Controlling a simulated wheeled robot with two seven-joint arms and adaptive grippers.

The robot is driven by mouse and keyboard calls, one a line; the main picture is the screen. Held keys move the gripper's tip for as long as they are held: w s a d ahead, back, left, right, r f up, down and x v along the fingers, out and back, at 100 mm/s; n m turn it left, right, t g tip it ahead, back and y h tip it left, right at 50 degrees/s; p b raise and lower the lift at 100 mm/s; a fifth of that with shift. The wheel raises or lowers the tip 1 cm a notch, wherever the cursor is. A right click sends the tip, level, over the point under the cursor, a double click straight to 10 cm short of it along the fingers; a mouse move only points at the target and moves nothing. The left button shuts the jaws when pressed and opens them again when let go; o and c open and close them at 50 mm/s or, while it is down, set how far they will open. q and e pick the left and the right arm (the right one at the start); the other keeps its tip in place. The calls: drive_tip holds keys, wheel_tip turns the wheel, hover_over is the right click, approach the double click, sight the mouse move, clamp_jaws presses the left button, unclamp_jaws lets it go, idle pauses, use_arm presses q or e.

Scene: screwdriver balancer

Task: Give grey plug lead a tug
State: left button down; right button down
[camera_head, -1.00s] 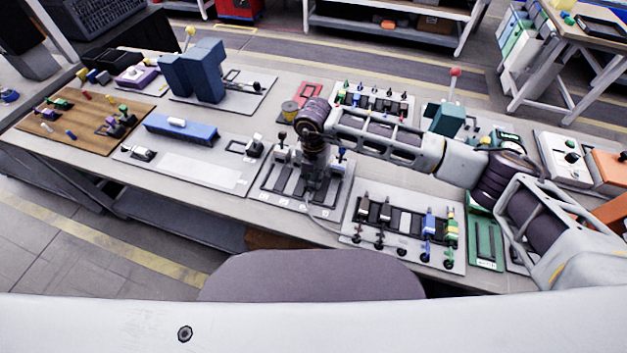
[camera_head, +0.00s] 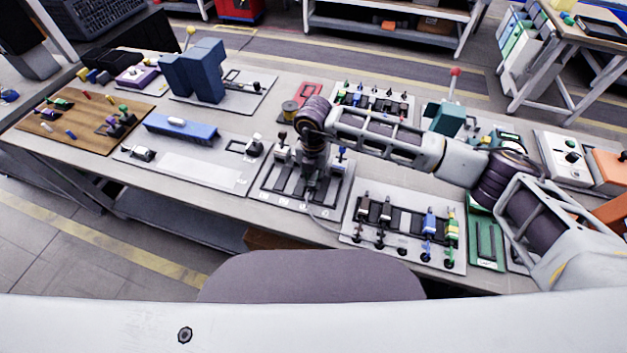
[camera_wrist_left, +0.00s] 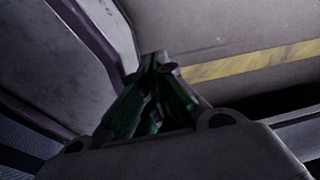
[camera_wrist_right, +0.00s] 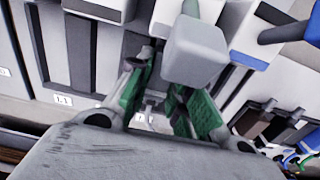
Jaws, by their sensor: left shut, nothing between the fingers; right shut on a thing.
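My right gripper (camera_head: 313,190) points down over a grey slotted board (camera_head: 268,186) in the middle of the bench. The head view hides the plug behind the gripper. A thin grey lead (camera_head: 325,217) curves from beneath the gripper towards the panel at the right. My left gripper (camera_wrist_left: 155,62) shows only in the left wrist view, shut and empty, away from the bench top.
A panel (camera_head: 350,228) with dark, blue and green-yellow plugs stands right of the slotted board. A blue block (camera_head: 180,129) lies on a plate to the left. A row of small connectors (camera_head: 372,98) is behind my right arm. A green tray (camera_head: 486,245) lies at far right.

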drive_tip(key=c, duration=1.5)
unclamp_jaws()
drive_tip(key=shift+o, duration=1.1)
drive_tip(key=shift+w, duration=0.1)
use_arm(q)
drive_tip(key=shift+w+r, duration=0.1)
drive_tip(key=shift+w, duration=0.7)
drive_tip(key=shift+s, duration=0.1)
